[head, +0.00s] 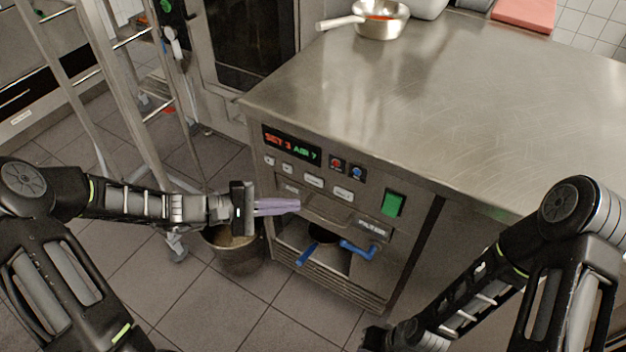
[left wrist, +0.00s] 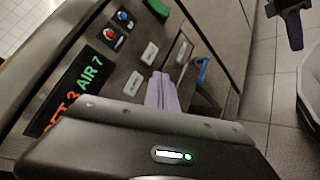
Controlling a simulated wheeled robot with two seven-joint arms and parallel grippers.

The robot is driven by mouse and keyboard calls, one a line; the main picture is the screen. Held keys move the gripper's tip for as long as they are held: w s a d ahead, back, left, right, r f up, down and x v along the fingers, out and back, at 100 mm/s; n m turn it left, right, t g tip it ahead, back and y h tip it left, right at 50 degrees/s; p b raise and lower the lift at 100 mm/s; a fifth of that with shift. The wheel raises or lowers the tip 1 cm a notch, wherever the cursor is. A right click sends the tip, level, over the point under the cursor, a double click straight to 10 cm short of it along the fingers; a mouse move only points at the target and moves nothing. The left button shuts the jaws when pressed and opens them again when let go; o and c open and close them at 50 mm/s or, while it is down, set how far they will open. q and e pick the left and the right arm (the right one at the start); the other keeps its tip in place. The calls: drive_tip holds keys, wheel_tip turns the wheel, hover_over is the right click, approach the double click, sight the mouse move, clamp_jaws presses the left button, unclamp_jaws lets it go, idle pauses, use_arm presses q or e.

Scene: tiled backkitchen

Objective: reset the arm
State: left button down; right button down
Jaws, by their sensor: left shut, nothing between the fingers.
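My left gripper (head: 292,205) is stretched out in front of the steel machine's (head: 345,208) control panel, its purple fingers together and empty. The fingers also show in the left wrist view (left wrist: 162,94), in front of the panel. I cannot tell whether they touch it. My right arm (head: 480,290) reaches down to the bottom edge of the head view, where its gripper cannot be made out. A dark end with a purplish tip, which looks like my right gripper (left wrist: 293,28), shows at the top right of the left wrist view.
The machine has a lit display (head: 291,144), a green switch (head: 393,204) and blue handles (head: 357,248) in a low opening. A bin (head: 237,258) stands below my left gripper. A pan (head: 381,24) sits on the mostly bare steel top. A metal rack (head: 115,80) stands at left.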

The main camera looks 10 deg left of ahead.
idle(0.5)
use_arm(q)
drive_tip(key=s+a+f+m+g+y+p, duration=0.1)
drive_tip(key=s+f+g+y, duration=0.1)
drive_tip(key=s+f+y, duration=0.5)
drive_tip(key=s+a+f+g+y+p, duration=0.15)
drive_tip(key=s+f, duration=0.35)
drive_tip(key=f, duration=0.6)
drive_tip(key=s+d+r+m+g+y+p, duration=0.1)
drive_tip(key=s+d+m+g+p, duration=0.1)
drive_tip(key=s+d+m+p, duration=0.3)
drive_tip(key=s+d+m, duration=0.3)
drive_tip(key=s+d, duration=0.2)
drive_tip(key=shift+r, duration=0.25)
